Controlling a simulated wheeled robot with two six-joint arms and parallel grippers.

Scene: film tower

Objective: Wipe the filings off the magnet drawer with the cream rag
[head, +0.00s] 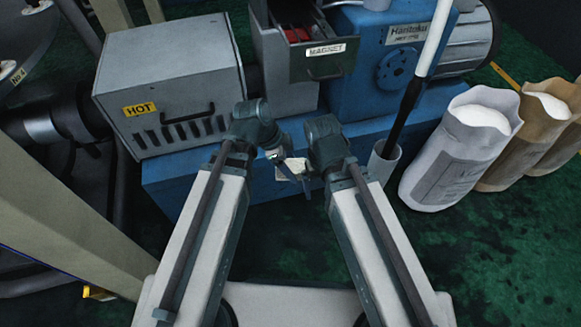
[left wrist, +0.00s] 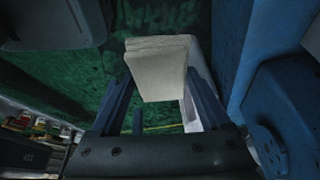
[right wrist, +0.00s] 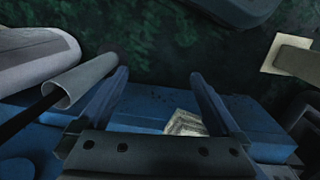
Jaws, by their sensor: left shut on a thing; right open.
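The magnet drawer (head: 312,68) is pulled out at the top middle of the head view, its grey front labelled MAGNET. Red parts show inside it; filings are too small to make out. The cream rag (left wrist: 158,68) is a folded pad between the fingers of my left gripper (left wrist: 160,105), which is shut on it. In the head view the rag (head: 289,168) shows below and in front of the drawer, apart from it. My right gripper (right wrist: 157,90) is open and empty, close to the left one. Its fingertips are mostly hidden in the head view.
A grey box (head: 175,80) marked HOT stands left of the drawer. A blue machine (head: 375,55) is to its right. A holder (head: 384,162) with a pole and several sacks (head: 455,160) stand at right. A small pale patterned thing (right wrist: 186,122) shows beyond my right gripper.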

